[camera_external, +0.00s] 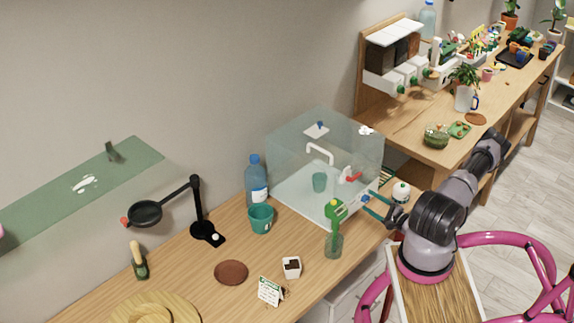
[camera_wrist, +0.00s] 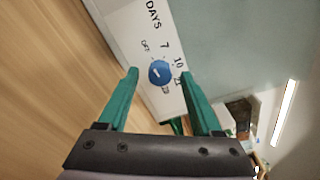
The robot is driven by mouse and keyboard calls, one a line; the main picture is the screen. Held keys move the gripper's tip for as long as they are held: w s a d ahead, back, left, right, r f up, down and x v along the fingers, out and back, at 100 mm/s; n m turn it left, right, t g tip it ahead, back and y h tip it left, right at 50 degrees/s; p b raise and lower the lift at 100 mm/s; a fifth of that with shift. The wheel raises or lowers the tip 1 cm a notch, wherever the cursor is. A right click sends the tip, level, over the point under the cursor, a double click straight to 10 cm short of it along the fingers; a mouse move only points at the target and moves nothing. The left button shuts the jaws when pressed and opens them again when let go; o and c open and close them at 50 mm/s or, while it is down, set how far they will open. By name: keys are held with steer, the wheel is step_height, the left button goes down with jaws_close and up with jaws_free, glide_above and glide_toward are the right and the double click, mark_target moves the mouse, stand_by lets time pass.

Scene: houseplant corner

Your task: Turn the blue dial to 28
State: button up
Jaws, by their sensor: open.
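The blue dial (camera_wrist: 159,73) sits on a white panel (camera_wrist: 130,22) printed with "DAYS". Around it I read OFF, 7, 10 and 21; a further mark below the dial is too small to read surely. A short white line shows on the dial's face, but I cannot tell which mark it points to. My gripper (camera_wrist: 160,75) is open, with one teal finger on each side of the dial and a gap on both sides. In the external view the dial (camera_external: 366,198) is at the front of the clear tank, and my gripper (camera_external: 366,204) reaches it from the right.
The clear tank (camera_external: 290,150) holds a tap and a teal cup. A green bottle (camera_external: 334,244) stands just in front of it, left of my gripper. A white round-topped item (camera_external: 401,192) is close beside my wrist. A blue bottle (camera_external: 256,180) and teal pot (camera_external: 261,218) stand farther left.

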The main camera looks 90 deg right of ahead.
jaws_close()
